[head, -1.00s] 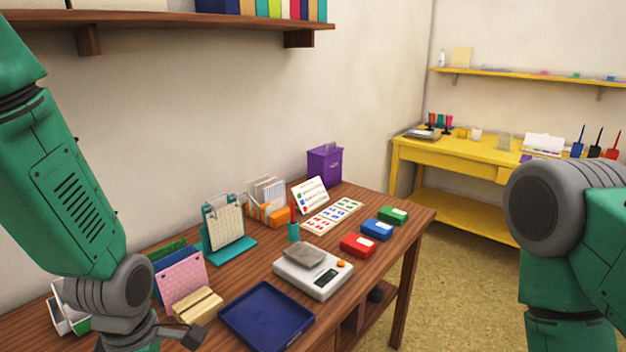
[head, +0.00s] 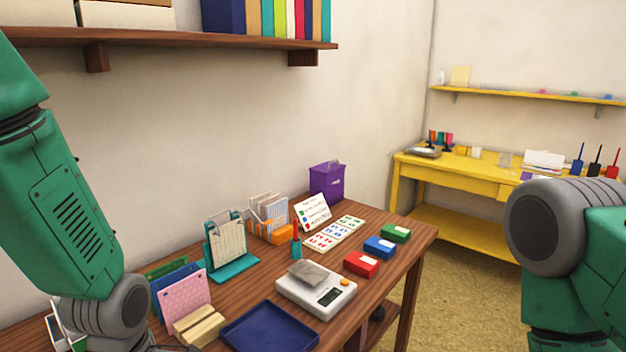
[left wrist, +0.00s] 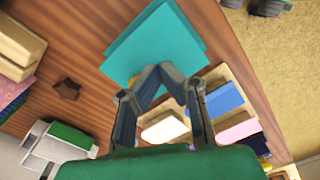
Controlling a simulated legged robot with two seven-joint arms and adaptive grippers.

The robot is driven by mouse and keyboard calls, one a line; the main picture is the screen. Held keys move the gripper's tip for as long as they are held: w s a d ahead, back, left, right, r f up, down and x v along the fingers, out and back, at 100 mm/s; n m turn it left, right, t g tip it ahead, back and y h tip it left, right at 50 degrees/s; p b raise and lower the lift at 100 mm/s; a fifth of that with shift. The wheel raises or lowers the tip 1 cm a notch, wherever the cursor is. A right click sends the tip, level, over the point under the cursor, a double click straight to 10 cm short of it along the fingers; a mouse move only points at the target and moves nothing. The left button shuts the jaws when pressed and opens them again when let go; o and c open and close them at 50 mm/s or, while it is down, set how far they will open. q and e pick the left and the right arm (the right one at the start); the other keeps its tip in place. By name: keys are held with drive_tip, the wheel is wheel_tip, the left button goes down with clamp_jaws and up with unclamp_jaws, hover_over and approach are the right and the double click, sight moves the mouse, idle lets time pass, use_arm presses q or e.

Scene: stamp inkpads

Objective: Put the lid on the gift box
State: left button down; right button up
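In the left wrist view a flat teal square, looking like the gift box lid (left wrist: 150,45), lies ahead of my left gripper (left wrist: 160,70). A second teal edge shows along its right side, offset from it; whether this is the box beneath is unclear. My left gripper's fingers converge at the lid's near edge and look shut on it, though the exact contact is hard to see. In the head view my left gripper is below the picture's edge, and neither lid nor box can be made out. My right gripper is out of view.
The brown table (head: 135,262) holds a blue tray (head: 270,330), a scale (head: 318,300), red (head: 361,264), blue (head: 380,247) and green (head: 396,233) inkpads, and a card stand (head: 228,245). A brown star-shaped thing (left wrist: 66,90) lies left of the lid.

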use_arm(q)
drive_tip(key=shift+a+f, duration=0.1)
drive_tip(key=shift+a, duration=0.1)
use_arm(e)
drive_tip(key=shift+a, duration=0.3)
use_arm(q)
drive_tip(key=shift+d, duration=0.1)
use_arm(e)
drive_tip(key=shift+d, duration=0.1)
use_arm(q)
drive_tip(key=shift+d+f, duration=0.15)
drive_tip(key=shift+d, duration=0.2)
drive_tip(key=shift+a+f, duration=0.35)
drive_tip(key=shift+f, duration=0.05)
drive_tip(key=shift+b, duration=0.3)
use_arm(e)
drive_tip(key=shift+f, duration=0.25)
use_arm(q)
drive_tip(key=shift+d+f, duration=0.25)
drive_tip(key=shift+f, duration=0.1)
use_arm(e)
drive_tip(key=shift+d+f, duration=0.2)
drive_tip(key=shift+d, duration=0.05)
use_arm(q)
drive_tip(key=shift+a+f, duration=0.15)
drive_tip(key=shift+f, duration=0.15)
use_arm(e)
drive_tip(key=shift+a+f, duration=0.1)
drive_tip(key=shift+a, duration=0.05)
